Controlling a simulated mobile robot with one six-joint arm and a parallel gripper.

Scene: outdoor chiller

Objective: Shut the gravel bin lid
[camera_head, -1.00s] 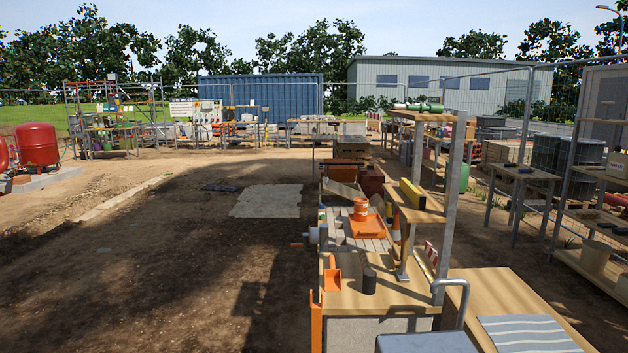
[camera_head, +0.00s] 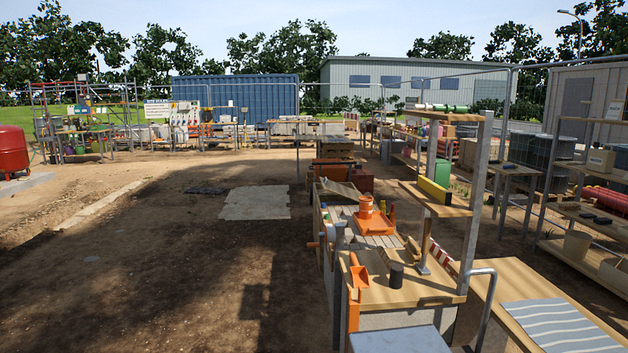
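My gripper is not in view. No gravel bin can be singled out for sure. A brownish box-like container (camera_head: 333,171) stands beyond the near workbench, with a tan slatted box (camera_head: 336,149) behind it. A tilted tan-grey panel (camera_head: 341,188) lies at the far end of the workbench, in front of the brownish container. Whether any of these is the gravel bin or its lid is too small to tell.
The workbench (camera_head: 405,292) holds an orange tray (camera_head: 373,222), an orange bucket (camera_head: 365,206) and a dark cylinder (camera_head: 396,274). A shelf post (camera_head: 477,200) rises at its right.

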